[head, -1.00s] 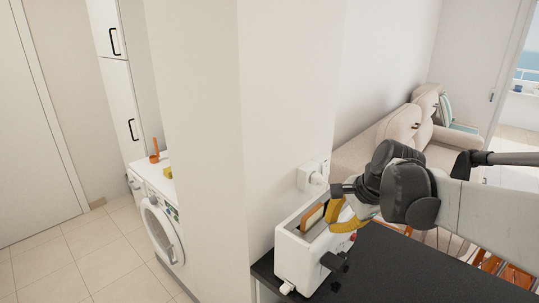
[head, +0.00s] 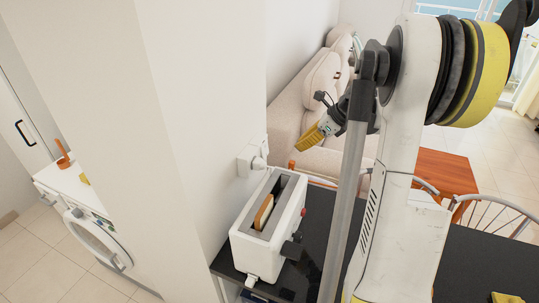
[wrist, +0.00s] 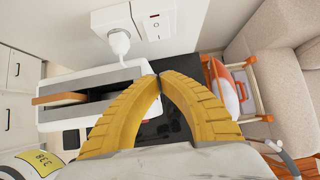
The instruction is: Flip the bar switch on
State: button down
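A white wall switch (wrist: 155,25) with a small red mark shows at the top of the wrist view, beside a white socket with a plug (wrist: 118,40) in it. I cannot tell whether the switch is on or off. In the head view the white wall fitting (head: 246,158) stands out from the wall behind the toaster, and the switch face is turned away. My gripper (wrist: 160,79) has its two yellow fingers closed together, with nothing between the tips. It is below the switch in the wrist view and apart from it. In the head view my gripper (head: 303,143) is right of the fitting.
A white toaster (head: 245,235) with a slice of bread (head: 263,212) stands on the black counter (head: 290,285) against the wall. A beige sofa (head: 290,110), an orange table (head: 450,175) and metal-backed chairs lie beyond. A washing machine (head: 98,240) is at left.

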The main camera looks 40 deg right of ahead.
aim_at(265, 150)
jog(key=w+a+r+b+x, duration=0.1)
jog(key=w+b+x, duration=0.1)
jog(key=x, duration=1)
jog(key=shift+w+a, duration=0.1)
jog(key=shift+w, duration=0.05)
jog(key=shift+w+a+f+b, duration=0.2)
jog(key=shift+w+a+b, duration=0.1)
jog(key=shift+w+b, duration=0.25)
jog(key=shift+s+r, duration=0.1)
jog(key=shift+r, duration=0.1)
